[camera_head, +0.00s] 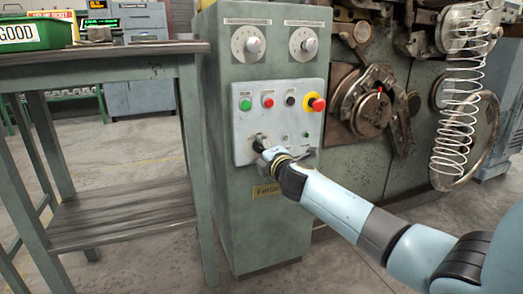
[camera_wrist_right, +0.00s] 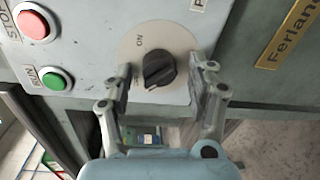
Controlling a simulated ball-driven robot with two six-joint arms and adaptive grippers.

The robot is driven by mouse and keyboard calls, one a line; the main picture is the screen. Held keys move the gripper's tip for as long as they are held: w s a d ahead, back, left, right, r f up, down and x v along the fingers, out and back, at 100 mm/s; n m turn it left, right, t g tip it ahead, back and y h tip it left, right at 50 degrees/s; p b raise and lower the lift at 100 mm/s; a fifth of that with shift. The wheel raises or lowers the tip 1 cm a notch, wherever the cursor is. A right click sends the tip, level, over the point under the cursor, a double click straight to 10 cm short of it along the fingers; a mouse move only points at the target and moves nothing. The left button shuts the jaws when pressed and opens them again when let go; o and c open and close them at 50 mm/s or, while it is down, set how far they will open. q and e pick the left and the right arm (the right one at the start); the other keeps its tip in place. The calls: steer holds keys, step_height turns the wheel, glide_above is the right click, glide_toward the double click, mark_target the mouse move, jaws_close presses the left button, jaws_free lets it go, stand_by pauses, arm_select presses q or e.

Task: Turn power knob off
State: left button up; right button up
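The black power knob (camera_wrist_right: 158,69) sits on a round beige dial plate (camera_wrist_right: 150,38) marked "ON" in the right wrist view. The other label is partly hidden, and I cannot tell for sure which mark the knob points to. My right gripper (camera_wrist_right: 164,73) is open, with one finger on each side of the knob. Gaps show between the fingers and the knob, so it is not gripped. In the head view my right gripper (camera_head: 266,148) is at the lower left of the grey control panel (camera_head: 283,88) and mostly hides the knob. My left gripper is not in view.
A green button (camera_head: 245,104), a red button (camera_head: 268,102) and a red-and-yellow emergency stop (camera_head: 315,103) sit above the knob. Two dials are higher on the cabinet (camera_head: 235,205). A workbench (camera_head: 110,55) stands left; a coiled spring (camera_head: 458,115) hangs right.

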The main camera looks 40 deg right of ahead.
steer(key=f+v, duration=0.1)
steer(key=v, duration=1.1)
steer(key=shift+r, duration=0.45)
